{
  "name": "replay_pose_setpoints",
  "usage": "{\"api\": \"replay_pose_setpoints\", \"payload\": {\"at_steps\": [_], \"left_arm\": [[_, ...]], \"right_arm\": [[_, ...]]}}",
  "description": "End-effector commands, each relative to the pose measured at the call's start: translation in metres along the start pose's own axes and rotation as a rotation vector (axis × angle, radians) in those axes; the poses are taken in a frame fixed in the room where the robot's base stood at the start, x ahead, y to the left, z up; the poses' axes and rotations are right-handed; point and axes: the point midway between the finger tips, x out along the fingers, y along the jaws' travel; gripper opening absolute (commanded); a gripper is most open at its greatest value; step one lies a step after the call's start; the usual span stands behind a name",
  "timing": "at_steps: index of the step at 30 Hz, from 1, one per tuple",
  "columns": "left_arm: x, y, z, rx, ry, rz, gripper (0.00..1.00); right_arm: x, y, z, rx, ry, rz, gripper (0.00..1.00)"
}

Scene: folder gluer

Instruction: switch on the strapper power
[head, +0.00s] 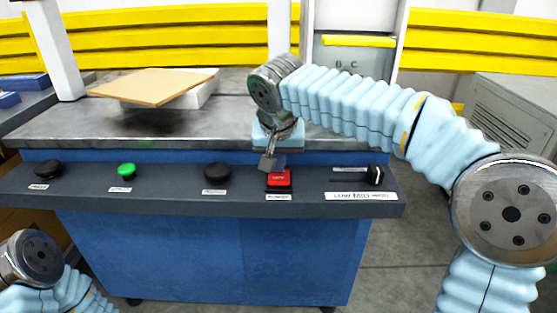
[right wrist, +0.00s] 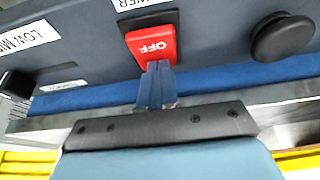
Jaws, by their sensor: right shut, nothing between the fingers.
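The strapper power switch (head: 279,181) is a red rocker in a black frame on the dark control panel. In the right wrist view the red switch (right wrist: 149,44) shows the word OFF, with a white label partly reading "WER" beside it. My right gripper (head: 268,164) is shut and empty, pointing down at the switch's upper left edge in the head view. In the right wrist view its fingertips (right wrist: 158,70) meet the edge of the red rocker; I cannot tell whether they touch or press it. My left gripper is out of view.
The control panel (head: 100,190) also has a black knob (head: 47,170), a green button (head: 126,170), another black knob (head: 217,172) and a slider (head: 375,174) at right. A cardboard sheet (head: 153,86) lies on a white block on the metal table.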

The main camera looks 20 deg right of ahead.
Motion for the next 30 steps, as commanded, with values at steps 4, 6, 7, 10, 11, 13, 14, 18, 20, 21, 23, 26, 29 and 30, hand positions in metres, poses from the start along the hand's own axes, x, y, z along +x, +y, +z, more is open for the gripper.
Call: {"api": "replay_pose_setpoints", "payload": {"at_steps": [4,6,7,10,11,13,14,18,20,21,23,26,29,30], "left_arm": [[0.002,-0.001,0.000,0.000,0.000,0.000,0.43],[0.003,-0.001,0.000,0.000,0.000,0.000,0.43],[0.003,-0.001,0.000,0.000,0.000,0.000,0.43],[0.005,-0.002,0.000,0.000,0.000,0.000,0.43],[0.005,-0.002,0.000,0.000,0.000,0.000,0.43],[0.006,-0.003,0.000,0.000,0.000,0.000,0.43],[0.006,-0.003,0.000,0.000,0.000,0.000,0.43],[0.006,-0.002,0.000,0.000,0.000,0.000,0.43],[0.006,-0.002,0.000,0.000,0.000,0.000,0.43],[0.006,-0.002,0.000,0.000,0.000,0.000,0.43],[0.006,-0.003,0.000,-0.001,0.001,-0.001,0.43],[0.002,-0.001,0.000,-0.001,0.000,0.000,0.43],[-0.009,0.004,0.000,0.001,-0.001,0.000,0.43],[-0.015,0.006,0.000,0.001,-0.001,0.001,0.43]], "right_arm": [[0.004,0.000,0.004,-0.002,-0.011,0.005,0.00],[0.004,0.000,0.007,-0.003,-0.013,0.006,0.00],[0.003,0.000,0.008,-0.003,-0.013,0.006,0.00],[0.002,-0.001,0.013,-0.004,-0.016,0.006,0.00],[0.001,-0.001,0.015,-0.005,-0.016,0.007,0.00],[0.000,-0.001,0.018,-0.005,-0.017,0.007,0.00],[-0.001,-0.001,0.019,-0.005,-0.018,0.007,0.00],[-0.002,-0.001,0.019,-0.005,-0.018,0.007,0.00],[-0.002,0.000,0.019,-0.005,-0.017,0.007,0.00],[-0.002,0.000,0.019,-0.004,-0.017,0.007,0.00],[-0.002,0.000,0.019,-0.004,-0.017,0.007,0.00],[-0.006,0.000,0.016,-0.004,-0.016,0.007,0.00],[-0.017,0.003,0.010,-0.003,-0.013,0.006,0.00],[-0.024,0.005,0.006,-0.002,-0.012,0.005,0.00]]}}
